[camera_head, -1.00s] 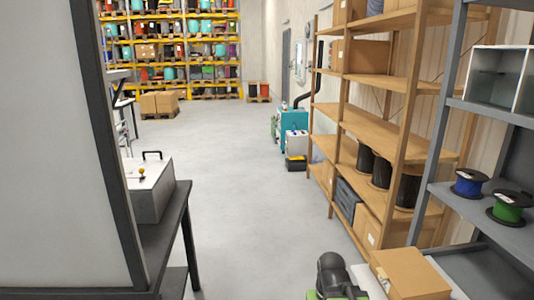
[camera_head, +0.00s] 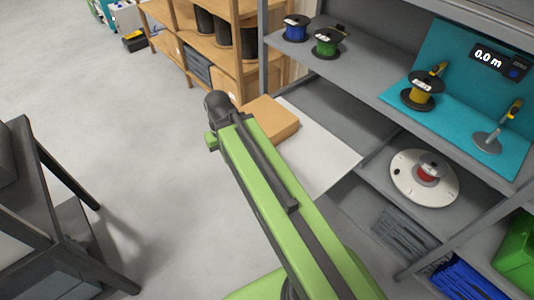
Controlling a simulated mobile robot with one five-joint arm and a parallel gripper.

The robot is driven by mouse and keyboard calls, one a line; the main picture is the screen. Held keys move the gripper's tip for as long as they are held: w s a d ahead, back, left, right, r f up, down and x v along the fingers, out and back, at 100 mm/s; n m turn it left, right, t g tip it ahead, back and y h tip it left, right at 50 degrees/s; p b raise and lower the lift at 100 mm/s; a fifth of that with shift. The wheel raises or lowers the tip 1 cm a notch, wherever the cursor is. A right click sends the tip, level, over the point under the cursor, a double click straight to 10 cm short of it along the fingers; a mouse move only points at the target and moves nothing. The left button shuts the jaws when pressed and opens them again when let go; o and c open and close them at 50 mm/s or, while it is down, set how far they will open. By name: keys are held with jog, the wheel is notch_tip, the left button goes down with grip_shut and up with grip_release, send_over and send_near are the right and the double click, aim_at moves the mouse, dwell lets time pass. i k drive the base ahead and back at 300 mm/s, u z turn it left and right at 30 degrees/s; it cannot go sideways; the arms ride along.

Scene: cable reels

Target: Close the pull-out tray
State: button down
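The pull-out tray (camera_head: 325,161) is a flat light grey panel sticking out of the grey shelf unit, at the middle of the view, below the shelf with the spools. A cardboard box (camera_head: 272,120) sits at its far left part. My green arm reaches up from the bottom across the near left side of the tray and hides part of it. The arm's dark far end is left of the box. My gripper's fingers do not show, and I cannot tell whether the arm touches the tray.
Blue (camera_head: 294,29) and green (camera_head: 326,43) spools stand on the upper shelf, with a yellow spool (camera_head: 421,92) on a teal mat. A white reel disc (camera_head: 425,176) lies lower right. A dark table (camera_head: 62,190) stands left. Open floor (camera_head: 130,125) lies between.

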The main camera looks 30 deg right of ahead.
aim_at(316, 158)
jog(key=u, duration=0.95)
jog(key=k, duration=0.65)
jog(key=u, duration=0.55)
jog(key=i, duration=1)
